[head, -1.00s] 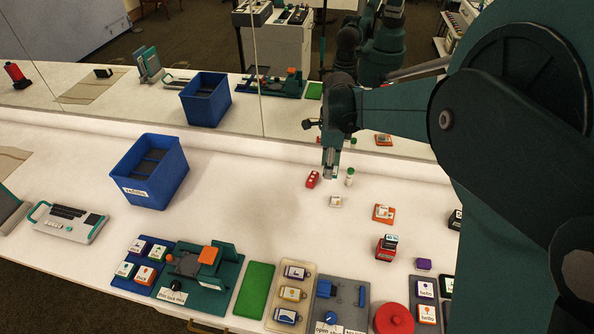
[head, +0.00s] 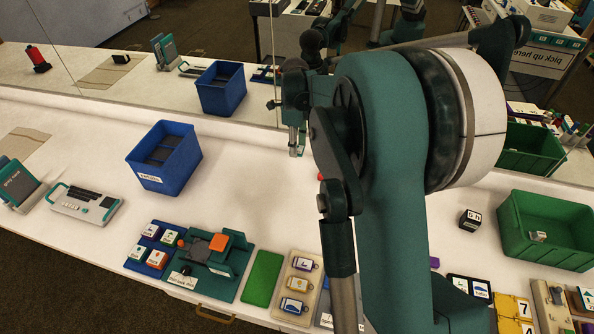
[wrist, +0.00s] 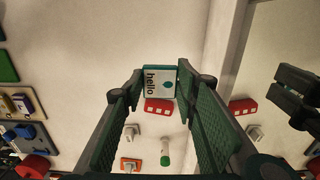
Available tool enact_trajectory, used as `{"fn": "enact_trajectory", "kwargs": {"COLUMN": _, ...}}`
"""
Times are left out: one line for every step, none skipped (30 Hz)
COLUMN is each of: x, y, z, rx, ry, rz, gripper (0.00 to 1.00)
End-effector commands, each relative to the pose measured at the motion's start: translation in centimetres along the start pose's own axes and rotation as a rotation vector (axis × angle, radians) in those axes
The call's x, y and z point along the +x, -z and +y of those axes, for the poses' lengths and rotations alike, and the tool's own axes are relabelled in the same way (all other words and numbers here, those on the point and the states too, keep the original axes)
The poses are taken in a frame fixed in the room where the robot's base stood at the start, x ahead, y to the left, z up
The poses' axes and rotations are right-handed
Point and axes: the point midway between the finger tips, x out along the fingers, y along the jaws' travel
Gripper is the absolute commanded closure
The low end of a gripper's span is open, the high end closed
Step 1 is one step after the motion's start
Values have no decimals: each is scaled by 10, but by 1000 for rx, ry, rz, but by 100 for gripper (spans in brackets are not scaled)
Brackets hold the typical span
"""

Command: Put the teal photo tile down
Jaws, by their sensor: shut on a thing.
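The teal photo tile (wrist: 159,82) shows in the wrist view with a white face, the word "hello", a teal drop and a teal edge. My gripper (wrist: 160,80) is shut on it, with a fingertip at each side. In the head view my gripper (head: 296,150) hangs near the foot of the mirror, above the back of the white table. The tile is too small to make out there. Below and beyond the tile, a red block (wrist: 158,106) lies on the table in the wrist view.
A blue bin (head: 182,165) stands left of my gripper, with clear white table between. A green bin (head: 545,232) stands far right. Trays, including a flat green pad (head: 262,278), line the front edge. A green-capped bottle (wrist: 165,150) stands near the red block. My arm hides the table's middle.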

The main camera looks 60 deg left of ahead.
Motion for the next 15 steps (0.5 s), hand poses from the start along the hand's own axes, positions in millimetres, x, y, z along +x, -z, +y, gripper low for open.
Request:
{"fn": "enact_trajectory", "kwargs": {"x": 0, "y": 0, "z": 0, "rx": 0, "ry": 0, "rz": 0, "gripper": 81}}
{"fn": "enact_trajectory", "kwargs": {"x": 0, "y": 0, "z": 0, "rx": 0, "ry": 0, "rz": 0, "gripper": 81}}
{"fn": "enact_trajectory", "kwargs": {"x": 0, "y": 0, "z": 0, "rx": 0, "ry": 0, "rz": 0, "gripper": 81}}
{"fn": "enact_trajectory", "kwargs": {"x": 0, "y": 0, "z": 0, "rx": 0, "ry": 0, "rz": 0, "gripper": 81}}
{"fn": "enact_trajectory", "kwargs": {"x": 0, "y": 0, "z": 0, "rx": 0, "ry": 0, "rz": 0, "gripper": 81}}
{"fn": "enact_trajectory", "kwargs": {"x": 0, "y": 0, "z": 0, "rx": 0, "ry": 0, "rz": 0, "gripper": 81}}
{"fn": "enact_trajectory", "kwargs": {"x": 1, "y": 0, "z": 0, "rx": 0, "ry": 0, "rz": 0, "gripper": 81}}
{"fn": "enact_trajectory", "kwargs": {"x": 2, "y": 0, "z": 0, "rx": 0, "ry": 0, "rz": 0, "gripper": 81}}
{"fn": "enact_trajectory", "kwargs": {"x": 3, "y": 0, "z": 0, "rx": 0, "ry": 0, "rz": 0, "gripper": 81}}
{"fn": "enact_trajectory", "kwargs": {"x": 5, "y": 0, "z": 0, "rx": 0, "ry": 0, "rz": 0, "gripper": 81}}
{"fn": "enact_trajectory", "kwargs": {"x": 8, "y": 0, "z": 0, "rx": 0, "ry": 0, "rz": 0, "gripper": 81}}
{"fn": "enact_trajectory", "kwargs": {"x": 12, "y": 0, "z": 0, "rx": 0, "ry": 0, "rz": 0, "gripper": 81}}
{"fn": "enact_trajectory", "kwargs": {"x": 15, "y": 0, "z": 0, "rx": 0, "ry": 0, "rz": 0, "gripper": 81}}
{"fn": "enact_trajectory", "kwargs": {"x": 18, "y": 0, "z": 0, "rx": 0, "ry": 0, "rz": 0, "gripper": 81}}
{"fn": "enact_trajectory", "kwargs": {"x": 24, "y": 0, "z": 0, "rx": 0, "ry": 0, "rz": 0, "gripper": 81}}
